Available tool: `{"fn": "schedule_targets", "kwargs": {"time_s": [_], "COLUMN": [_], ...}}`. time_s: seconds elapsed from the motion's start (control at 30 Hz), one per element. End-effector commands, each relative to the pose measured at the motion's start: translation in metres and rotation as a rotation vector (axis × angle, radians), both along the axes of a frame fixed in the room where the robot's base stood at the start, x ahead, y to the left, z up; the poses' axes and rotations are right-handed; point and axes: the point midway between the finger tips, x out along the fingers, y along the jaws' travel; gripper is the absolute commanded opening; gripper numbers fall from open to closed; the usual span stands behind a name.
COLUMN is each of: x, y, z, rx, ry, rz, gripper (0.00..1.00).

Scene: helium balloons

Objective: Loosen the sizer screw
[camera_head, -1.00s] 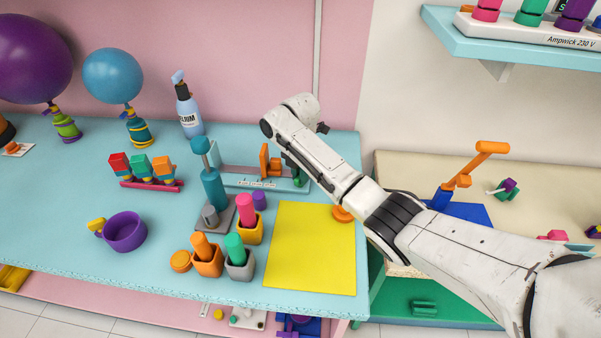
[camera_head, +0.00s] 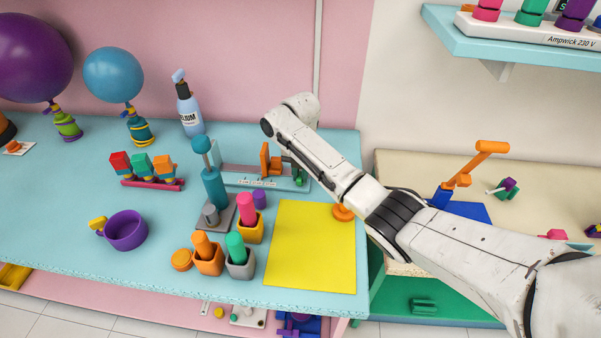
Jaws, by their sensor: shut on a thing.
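The balloon sizer stands at the back of the blue table, with a light blue base (camera_head: 237,182), a printed scale strip and an orange upright jaw (camera_head: 265,160). A green screw (camera_head: 299,174) sits at its right end, partly hidden by my arm. My gripper (camera_head: 290,163) is mostly hidden behind my white forearm; only dark parts show beside the green screw. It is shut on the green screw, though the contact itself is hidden.
A teal pump (camera_head: 213,188) stands left of the sizer, with several pots in front. A yellow mat (camera_head: 310,250) lies front right, with an orange disc (camera_head: 343,212) close to my arm.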

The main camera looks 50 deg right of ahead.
Motion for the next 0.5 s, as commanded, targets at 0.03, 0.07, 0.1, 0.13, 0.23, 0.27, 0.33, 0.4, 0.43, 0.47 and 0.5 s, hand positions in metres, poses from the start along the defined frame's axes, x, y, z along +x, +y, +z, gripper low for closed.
{"fn": "schedule_targets", "kwargs": {"time_s": [0.03,0.07,0.1,0.13,0.23,0.27,0.33,0.4,0.43,0.47,0.5], "x": [0.0008,0.0008,0.0008,0.0008,0.0008,0.0008,0.0007,0.0006,0.0005,0.0005,0.0004], "y": [0.0003,0.0003,0.0003,0.0003,0.0003,0.0003,0.0002,0.0002,0.0002,0.0002,0.0001], "z": [0.0009,0.0009,0.0009,0.0009,0.0009,0.0009,0.0008,0.0007,0.0006,0.0005,0.0005], "rx": [0.0,0.0,0.0,0.0,0.0,0.0,0.0,0.0,0.0,0.0,0.0], "ry": [-0.002,-0.002,-0.002,-0.002,-0.002,-0.002,-0.001,-0.001,-0.001,-0.001,-0.001], "rz": [0.001,0.001,0.0,0.0,0.0,0.0,0.0,-0.001,-0.001,-0.001,-0.001], "gripper": [0.0,0.0,0.0,0.0,0.2,0.23,0.29,0.36,0.39,0.42,0.43]}}
